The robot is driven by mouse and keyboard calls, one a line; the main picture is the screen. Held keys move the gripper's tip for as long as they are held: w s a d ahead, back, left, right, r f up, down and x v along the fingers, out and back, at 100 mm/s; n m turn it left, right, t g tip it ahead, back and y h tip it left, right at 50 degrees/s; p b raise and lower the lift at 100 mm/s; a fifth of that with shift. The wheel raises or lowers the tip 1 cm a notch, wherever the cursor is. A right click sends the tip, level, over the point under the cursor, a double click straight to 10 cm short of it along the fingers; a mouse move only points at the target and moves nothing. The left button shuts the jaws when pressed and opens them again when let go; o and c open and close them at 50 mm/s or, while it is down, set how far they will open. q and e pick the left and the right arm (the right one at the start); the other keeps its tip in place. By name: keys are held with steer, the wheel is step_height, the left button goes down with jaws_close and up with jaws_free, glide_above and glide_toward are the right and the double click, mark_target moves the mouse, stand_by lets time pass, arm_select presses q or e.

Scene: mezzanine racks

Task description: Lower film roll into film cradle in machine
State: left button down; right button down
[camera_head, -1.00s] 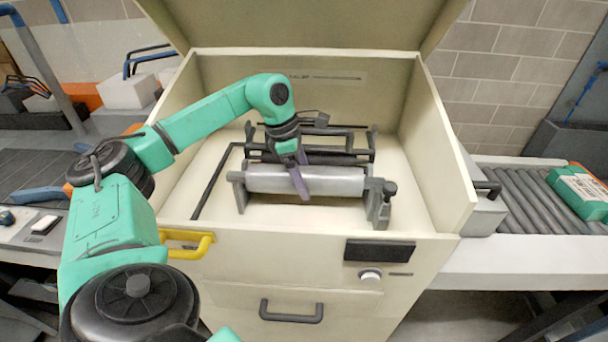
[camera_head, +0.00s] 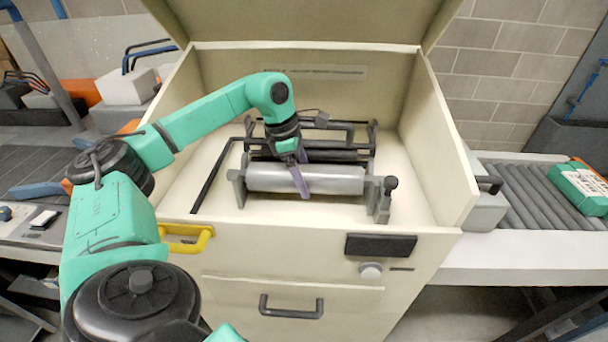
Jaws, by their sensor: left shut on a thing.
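The film roll (camera_head: 335,180) is a silver-grey cylinder lying level across the inside of the open cream machine (camera_head: 330,238). The film cradle (camera_head: 239,188) shows as grey upright brackets at both ends of the roll. The roll lies between these brackets; I cannot tell whether its ends rest fully in them. My left gripper (camera_head: 300,182) reaches in from above, its purple fingers shut on the roll near its middle. The far finger is partly hidden behind the roll. My right gripper is not in view.
Black bars and rollers (camera_head: 340,137) lie behind the roll. The machine's side walls and raised lid surround the arm. A yellow handle (camera_head: 188,238) sticks out at the front left. A roller conveyor (camera_head: 530,190) with a green and white box (camera_head: 582,188) stands at the right.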

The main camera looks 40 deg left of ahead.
arm_select(q)
steer(key=shift+r, duration=0.1)
jaws_free()
steer(key=shift+s+d, duration=0.1)
steer(key=v, duration=1.4)
steer(key=shift+r, duration=0.3)
steer(key=shift+s+p, duration=0.1)
steer(key=shift+p, duration=0.2)
